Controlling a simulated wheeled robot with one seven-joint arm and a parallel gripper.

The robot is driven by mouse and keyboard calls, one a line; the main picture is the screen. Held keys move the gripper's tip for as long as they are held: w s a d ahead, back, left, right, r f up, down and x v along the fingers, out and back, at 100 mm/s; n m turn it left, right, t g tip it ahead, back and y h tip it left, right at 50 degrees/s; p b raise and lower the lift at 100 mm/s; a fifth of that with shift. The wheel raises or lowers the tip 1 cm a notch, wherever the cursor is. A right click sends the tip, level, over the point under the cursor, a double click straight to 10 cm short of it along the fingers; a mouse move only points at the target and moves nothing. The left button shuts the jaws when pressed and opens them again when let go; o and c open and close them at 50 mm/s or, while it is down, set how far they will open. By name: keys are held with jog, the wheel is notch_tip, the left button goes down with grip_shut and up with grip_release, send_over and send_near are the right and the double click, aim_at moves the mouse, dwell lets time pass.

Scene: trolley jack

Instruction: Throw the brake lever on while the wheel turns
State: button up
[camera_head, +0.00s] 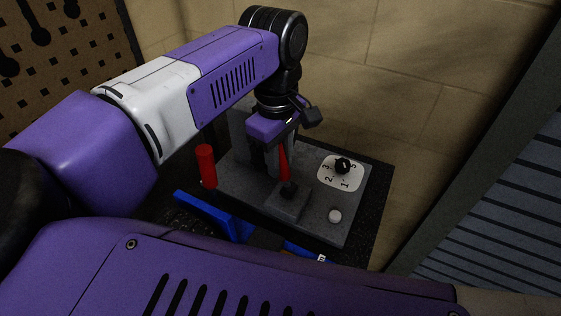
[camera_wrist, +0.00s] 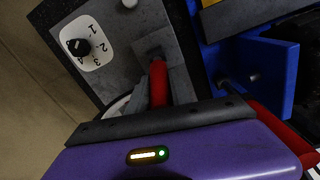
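A short red lever (camera_head: 284,165) rises from a square grey block (camera_head: 288,203) on a grey panel. It also shows in the wrist view (camera_wrist: 158,84), where its upper part passes behind the dark edge of my gripper. My gripper (camera_head: 273,155) points down over the panel, right at this lever. Its fingertips are mostly hidden, so I cannot tell whether they are open or touch the lever. A second, thicker red handle (camera_head: 206,166) stands at the panel's left edge. No label tells which is the brake lever. A pale curved edge (camera_wrist: 118,106), possibly the wheel, is partly hidden behind my gripper.
A black knob (camera_head: 342,166) sits on a white numbered plate to the right. A white round button (camera_head: 335,216) is near the panel's front right. Blue parts (camera_head: 214,215) lie at the front left. A tan wall (camera_head: 420,90) stands close behind.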

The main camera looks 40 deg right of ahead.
grip_shut()
jog(key=s+d+f+b, duration=0.1)
jog(key=s+d+b, duration=0.1)
jog(key=s+b, duration=0.2)
jog(key=s, duration=0.3)
jog(key=shift+d+f, duration=0.15)
jog(key=shift+d, duration=0.2)
jog(key=o, duration=0.8)
grip_release()
jog(key=shift+c, duration=0.2)
notch_tip(320, 180, up, 8)
jog(key=shift+a, duration=0.25)
jog(key=shift+s, duration=0.1)
